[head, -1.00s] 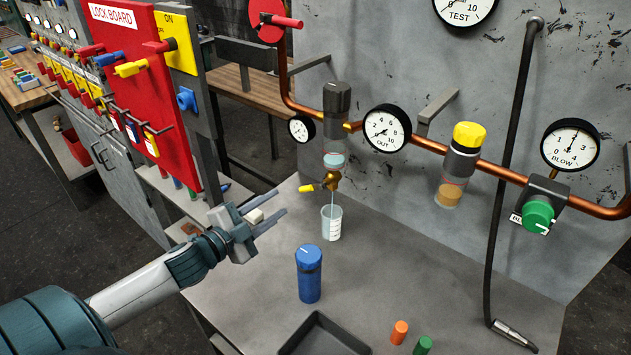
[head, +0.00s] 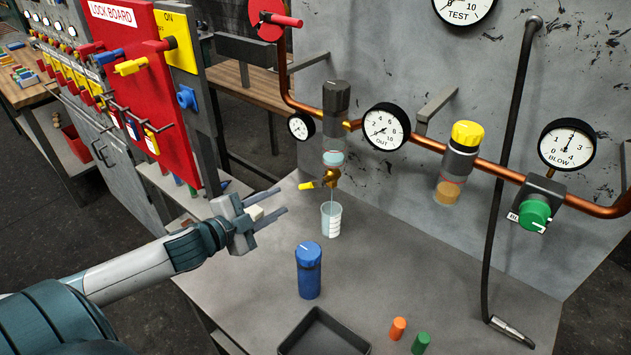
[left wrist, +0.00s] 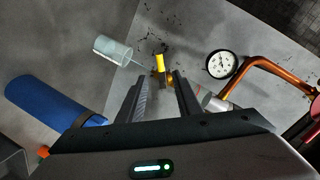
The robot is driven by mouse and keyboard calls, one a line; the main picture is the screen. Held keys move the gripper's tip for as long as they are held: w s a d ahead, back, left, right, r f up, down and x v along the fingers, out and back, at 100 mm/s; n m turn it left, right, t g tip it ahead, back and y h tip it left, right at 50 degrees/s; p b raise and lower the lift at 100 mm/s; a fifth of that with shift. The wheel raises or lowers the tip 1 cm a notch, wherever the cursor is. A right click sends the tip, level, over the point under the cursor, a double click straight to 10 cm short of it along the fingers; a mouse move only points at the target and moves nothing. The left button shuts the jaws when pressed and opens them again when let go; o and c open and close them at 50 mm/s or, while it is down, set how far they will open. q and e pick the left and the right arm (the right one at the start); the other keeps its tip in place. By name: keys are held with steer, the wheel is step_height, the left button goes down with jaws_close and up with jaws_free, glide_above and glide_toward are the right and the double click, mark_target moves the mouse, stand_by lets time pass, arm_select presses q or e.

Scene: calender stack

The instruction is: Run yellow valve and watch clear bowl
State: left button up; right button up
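The yellow valve handle (head: 306,185) sticks out left from a brass drain body under the clear bowl (head: 333,158), which holds pale blue liquid. A thin stream runs from the brass outlet into a clear beaker (head: 331,222) on the bench. My left gripper (head: 283,200) is open and empty, left of the handle and apart from it. In the left wrist view, the yellow handle (left wrist: 159,63) shows just beyond the gap between my open fingertips (left wrist: 157,80), and the beaker (left wrist: 112,50) lies to its left. My right gripper is not in view.
A blue canister (head: 309,272) stands on the bench in front of the beaker. A dark tray (head: 325,335), an orange plug (head: 398,328) and a green plug (head: 421,343) lie nearer. Copper pipe (head: 410,140) with gauges runs above. The red lock board (head: 150,90) is left.

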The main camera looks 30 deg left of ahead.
mark_target(311, 186)
arm_select(q)
steer(key=p+x, duration=0.4)
steer(key=x, duration=1.2)
steer(key=shift+w, duration=0.3)
jaws_close()
